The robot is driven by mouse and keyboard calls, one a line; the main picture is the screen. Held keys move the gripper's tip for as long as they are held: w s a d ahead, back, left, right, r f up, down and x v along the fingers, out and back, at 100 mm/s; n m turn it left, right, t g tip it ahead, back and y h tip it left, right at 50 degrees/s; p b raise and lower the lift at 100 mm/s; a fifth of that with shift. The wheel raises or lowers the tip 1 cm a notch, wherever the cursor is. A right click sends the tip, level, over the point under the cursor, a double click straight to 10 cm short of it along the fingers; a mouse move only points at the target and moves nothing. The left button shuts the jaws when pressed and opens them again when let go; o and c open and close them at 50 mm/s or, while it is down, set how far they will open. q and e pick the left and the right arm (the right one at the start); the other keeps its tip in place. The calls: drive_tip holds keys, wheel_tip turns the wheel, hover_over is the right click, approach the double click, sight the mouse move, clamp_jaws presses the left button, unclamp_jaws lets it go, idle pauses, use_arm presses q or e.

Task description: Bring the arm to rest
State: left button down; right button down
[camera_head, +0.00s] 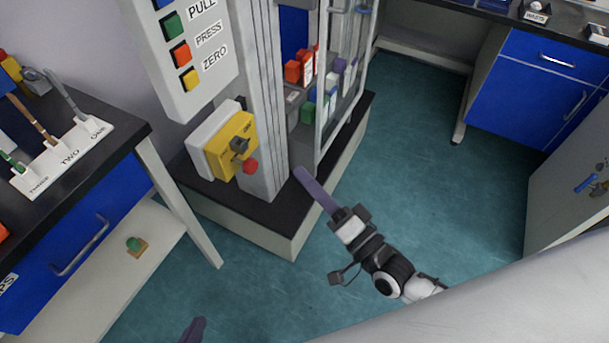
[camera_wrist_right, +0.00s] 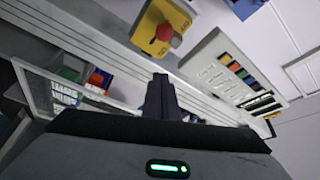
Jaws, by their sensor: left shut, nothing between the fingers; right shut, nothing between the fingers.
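My right arm reaches up from the lower right in the head view. Its gripper (camera_head: 309,182) has long purple fingers pressed together, with nothing between them. It hangs in front of the grey machine's column (camera_head: 262,110). In the right wrist view the same gripper (camera_wrist_right: 160,92) shows as dark closed fingers pointing at the machine, empty. Of my left gripper (camera_head: 192,330), only purple fingertips show at the bottom edge of the head view. They are together and hold nothing visible; the rest of that arm is out of frame.
A black-topped bench (camera_head: 75,150) with a labelled tool holder (camera_head: 62,160) stands at left. Blue cabinets (camera_head: 540,85) stand at back right. The teal floor (camera_head: 430,150) is open between.

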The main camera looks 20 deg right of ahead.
drive_tip(key=s+d+f+n+g+h, duration=0.1)
drive_tip(key=s+f+n+g, duration=0.3)
drive_tip(key=s+f, duration=0.4)
drive_tip(key=s+d+f+n+g+h, duration=0.2)
drive_tip(key=s+f+n+g+h, duration=0.2)
drive_tip(key=s+f, duration=0.4)
wheel_tip(320, 180, down, 3)
drive_tip(key=shift+s+d+r+n+g, duration=0.15)
drive_tip(key=shift+d+n+g, duration=0.1)
drive_tip(key=shift+n+g, duration=0.75)
